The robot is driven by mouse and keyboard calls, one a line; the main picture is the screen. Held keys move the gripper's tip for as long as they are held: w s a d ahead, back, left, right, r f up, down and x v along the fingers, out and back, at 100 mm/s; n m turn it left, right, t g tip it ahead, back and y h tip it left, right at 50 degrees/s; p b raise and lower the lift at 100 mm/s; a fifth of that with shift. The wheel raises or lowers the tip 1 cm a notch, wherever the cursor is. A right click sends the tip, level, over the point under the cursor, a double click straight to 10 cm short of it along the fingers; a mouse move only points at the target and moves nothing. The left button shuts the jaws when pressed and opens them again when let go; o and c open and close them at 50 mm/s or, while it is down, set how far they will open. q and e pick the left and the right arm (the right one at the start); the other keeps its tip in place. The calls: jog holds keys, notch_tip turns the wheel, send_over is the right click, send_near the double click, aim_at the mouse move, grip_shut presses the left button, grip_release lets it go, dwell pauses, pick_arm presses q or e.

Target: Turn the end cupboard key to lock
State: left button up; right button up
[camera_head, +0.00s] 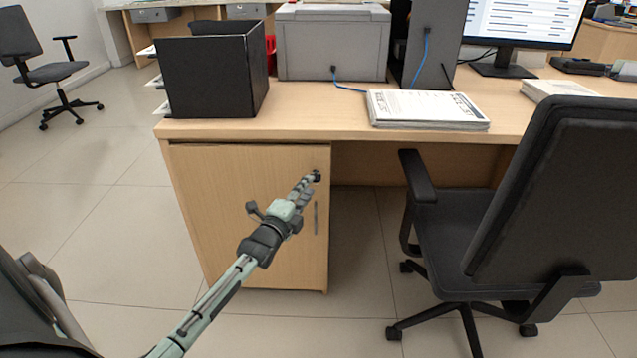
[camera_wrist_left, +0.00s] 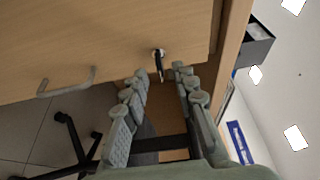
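The end cupboard (camera_head: 215,215) is the light wood unit under the left end of the counter, its door closed. Its key (camera_wrist_left: 159,68) has a dark head and sits in a round silver lock near the door's edge in the left wrist view. In the head view the lock area (camera_head: 317,174) is mostly covered by my fingers. My left gripper (camera_head: 311,180) points at the lock. In the left wrist view my left gripper (camera_wrist_left: 159,70) is open, with one finger on each side of the key and gaps visible. My right gripper is not in view.
The cupboard's bar handle (camera_head: 316,218) is below the lock. A dark office chair (camera_head: 540,200) stands to the right of the cupboard. On the counter are a black file box (camera_head: 208,80), a grey printer (camera_head: 332,45) and a paper stack (camera_head: 427,108).

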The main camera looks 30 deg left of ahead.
pick_arm(q)
jog(key=shift+w+a, duration=0.15)
jog(key=shift+w, duration=0.85)
jog(key=shift+w+a, duration=0.1)
jog(key=shift+w, duration=0.9)
grip_shut()
